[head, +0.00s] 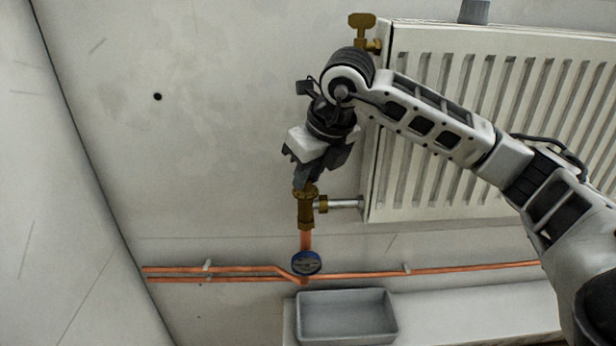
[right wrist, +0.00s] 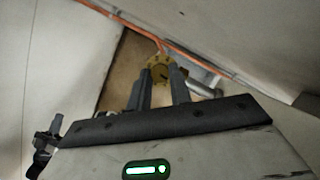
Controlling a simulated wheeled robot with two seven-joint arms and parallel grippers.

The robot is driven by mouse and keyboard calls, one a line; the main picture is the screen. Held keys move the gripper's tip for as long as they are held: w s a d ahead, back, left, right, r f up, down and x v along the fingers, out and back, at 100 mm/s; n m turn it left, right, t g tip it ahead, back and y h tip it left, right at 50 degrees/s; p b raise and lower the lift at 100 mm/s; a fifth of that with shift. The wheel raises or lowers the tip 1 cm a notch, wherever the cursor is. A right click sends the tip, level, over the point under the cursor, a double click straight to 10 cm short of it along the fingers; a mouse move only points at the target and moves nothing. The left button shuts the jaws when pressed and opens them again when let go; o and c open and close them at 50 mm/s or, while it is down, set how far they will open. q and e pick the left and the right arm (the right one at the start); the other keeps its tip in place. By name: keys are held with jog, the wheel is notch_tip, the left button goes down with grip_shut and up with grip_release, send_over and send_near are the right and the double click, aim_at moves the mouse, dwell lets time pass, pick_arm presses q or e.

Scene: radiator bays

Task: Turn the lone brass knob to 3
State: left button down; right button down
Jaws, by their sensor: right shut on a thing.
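The brass knob (head: 305,190) sits on top of a brass valve body (head: 305,212) at the lower left corner of the white radiator. In the right wrist view the knob (right wrist: 158,68) shows as a round brass disc with dark marks at its rim. My right gripper (head: 303,180) reaches down on it from above, and in the right wrist view its two fingers (right wrist: 160,80) are shut on the knob. The fingers hide part of the knob, and the numbers are too small to read. My left gripper is in neither view.
The radiator (head: 500,120) fills the right side, with a brass tap-like fitting (head: 362,28) at its upper left. Copper pipes (head: 220,270) run along the wall below, with a round blue-rimmed part (head: 306,262). A grey tray (head: 347,335) stands beneath.

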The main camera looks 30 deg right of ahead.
jog(key=shift+n, duration=0.3)
dwell(0.4)
jog(key=c, duration=1.3)
grip_release()
jog(key=shift+r, duration=0.1)
jog(key=p+v, duration=0.2)
jog(key=v, duration=1.4)
jog(key=shift+d, duration=0.2)
